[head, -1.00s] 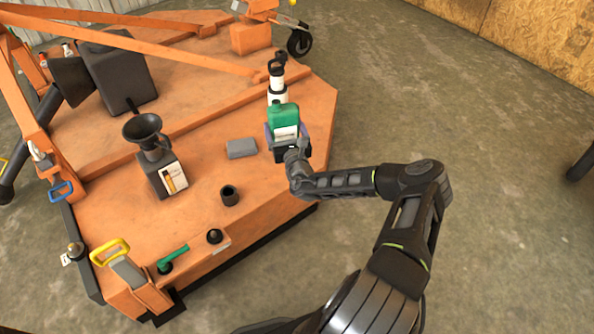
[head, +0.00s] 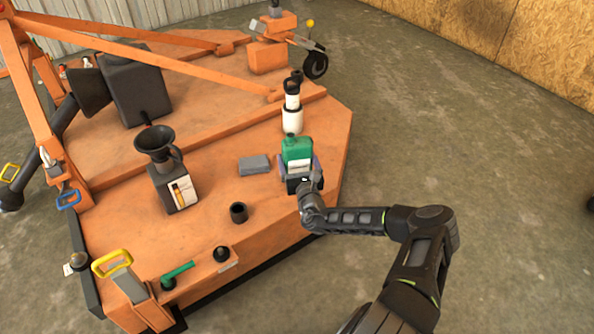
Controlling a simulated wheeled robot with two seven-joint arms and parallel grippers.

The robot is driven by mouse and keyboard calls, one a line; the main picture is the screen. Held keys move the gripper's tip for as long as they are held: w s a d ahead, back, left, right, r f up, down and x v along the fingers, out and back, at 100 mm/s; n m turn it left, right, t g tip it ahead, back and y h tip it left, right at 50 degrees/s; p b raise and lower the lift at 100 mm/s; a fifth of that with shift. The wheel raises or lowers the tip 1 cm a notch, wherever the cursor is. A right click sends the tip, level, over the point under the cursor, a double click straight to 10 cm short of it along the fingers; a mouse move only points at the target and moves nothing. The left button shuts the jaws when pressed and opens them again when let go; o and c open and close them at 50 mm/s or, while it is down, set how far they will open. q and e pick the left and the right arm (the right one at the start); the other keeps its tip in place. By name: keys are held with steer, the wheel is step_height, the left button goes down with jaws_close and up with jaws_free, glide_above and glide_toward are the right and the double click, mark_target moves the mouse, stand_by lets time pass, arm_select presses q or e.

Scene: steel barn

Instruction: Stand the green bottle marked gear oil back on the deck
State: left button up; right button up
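The green bottle (head: 297,148), with a white label on its front, is upright near the right edge of the orange deck (head: 225,205). My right gripper (head: 299,168) reaches it from the front, with one finger on each side of its lower body, and looks shut on it. The gripper hides the bottle's base, so I cannot tell whether it touches the deck or hangs just above it. My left gripper is not in view.
A white bottle (head: 292,120) stands just behind the green one. A grey block (head: 254,165) lies to its left. A dark cup (head: 238,213) and a jug with a black funnel (head: 156,145) stand further left. Levers and a yellow handle (head: 112,263) line the front edge.

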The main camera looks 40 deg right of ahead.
mark_target(297, 167)
steer(key=shift+r, duration=0.15)
steer(key=shift+f+b, duration=1.2)
steer(key=shift+f, duration=0.7)
steer(key=shift+r, duration=0.1)
steer(key=o, duration=1.9)
steer(key=shift+f, duration=0.25)
